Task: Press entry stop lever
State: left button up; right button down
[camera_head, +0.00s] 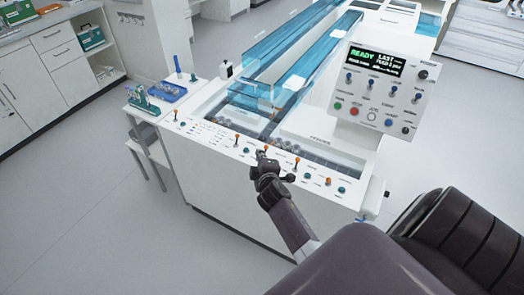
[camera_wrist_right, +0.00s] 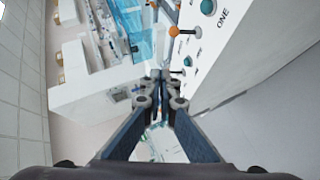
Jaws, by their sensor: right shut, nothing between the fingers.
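A row of orange-tipped levers and teal knobs runs along the sloping front panel (camera_head: 215,137) of the white tube track machine. The lever labels are too small to read, so I cannot tell which lever is the entry stop. My right gripper (camera_head: 261,155) is shut and empty at the middle of this panel, close to an orange-tipped lever (camera_head: 266,147); I cannot tell whether they touch. In the right wrist view the shut fingertips (camera_wrist_right: 160,76) are apart from another orange-tipped lever (camera_wrist_right: 174,31) and a teal knob (camera_wrist_right: 187,61). My left gripper is not in view.
A control box (camera_head: 383,90) with a lit "READY" display stands at the right of the machine. Blue transparent covers (camera_head: 290,60) rise behind the panel. A side table with a blue tray (camera_head: 167,92) stands at the left. The floor in front is clear.

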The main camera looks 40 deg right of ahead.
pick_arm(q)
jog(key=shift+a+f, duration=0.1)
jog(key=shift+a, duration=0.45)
pick_arm(e)
jog(key=v, duration=0.4)
jog(key=shift+s+a+r, duration=0.1)
jog(key=shift+s+r, duration=0.05)
jog(key=shift+r, duration=0.15)
jog(key=shift+a, duration=0.1)
